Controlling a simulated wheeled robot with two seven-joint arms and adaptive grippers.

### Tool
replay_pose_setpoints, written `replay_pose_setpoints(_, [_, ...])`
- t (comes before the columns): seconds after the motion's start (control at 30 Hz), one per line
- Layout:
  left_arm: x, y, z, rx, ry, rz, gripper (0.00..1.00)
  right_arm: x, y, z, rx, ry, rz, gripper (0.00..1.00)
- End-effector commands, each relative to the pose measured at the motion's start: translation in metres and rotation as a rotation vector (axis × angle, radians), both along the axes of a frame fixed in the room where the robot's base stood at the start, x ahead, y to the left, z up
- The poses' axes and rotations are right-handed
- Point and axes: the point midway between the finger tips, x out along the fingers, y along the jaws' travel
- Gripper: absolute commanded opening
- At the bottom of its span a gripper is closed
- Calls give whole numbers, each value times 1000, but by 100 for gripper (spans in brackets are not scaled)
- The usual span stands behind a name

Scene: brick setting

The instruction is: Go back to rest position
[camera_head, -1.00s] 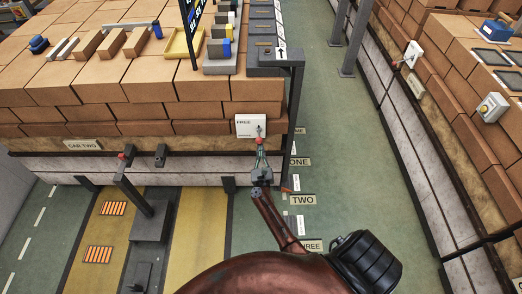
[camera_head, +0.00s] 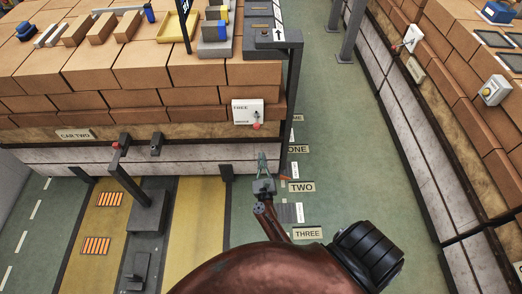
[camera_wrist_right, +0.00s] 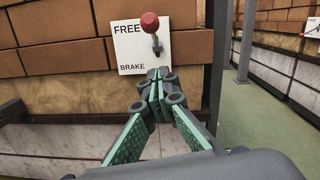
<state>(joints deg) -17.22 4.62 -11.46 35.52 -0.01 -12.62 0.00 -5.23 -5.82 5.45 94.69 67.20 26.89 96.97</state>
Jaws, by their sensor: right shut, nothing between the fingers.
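My right gripper (camera_head: 262,156) is shut and empty, in front of the brick car's end and below a white FREE/BRAKE plate (camera_head: 243,107). The plate carries a lever with a red knob (camera_head: 256,126). A clear gap separates the fingertips from the knob. In the right wrist view my shut right fingers (camera_wrist_right: 157,76) point up toward the plate (camera_wrist_right: 133,52), and the red knob (camera_wrist_right: 150,22) stands beside the word FREE. My left gripper is not in view.
A dark post (camera_head: 291,85) stands just right of the plate. Another post with a red-topped control (camera_head: 116,148) stands at the left. A brick wall with a second lever plate (camera_head: 413,38) lies at right. Green floor (camera_head: 352,160) is open between.

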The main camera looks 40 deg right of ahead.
Motion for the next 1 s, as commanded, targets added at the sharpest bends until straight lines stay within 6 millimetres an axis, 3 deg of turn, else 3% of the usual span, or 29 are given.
replay_pose_setpoints(0.73, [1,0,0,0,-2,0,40,-7,7,-4,-12,14,7,0])
replay_pose_setpoints(0.87, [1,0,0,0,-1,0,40,-10,20,-37,-146,149,64,0])
replay_pose_setpoints(1.0, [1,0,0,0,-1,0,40,-30,50,-117,-471,445,222,0])
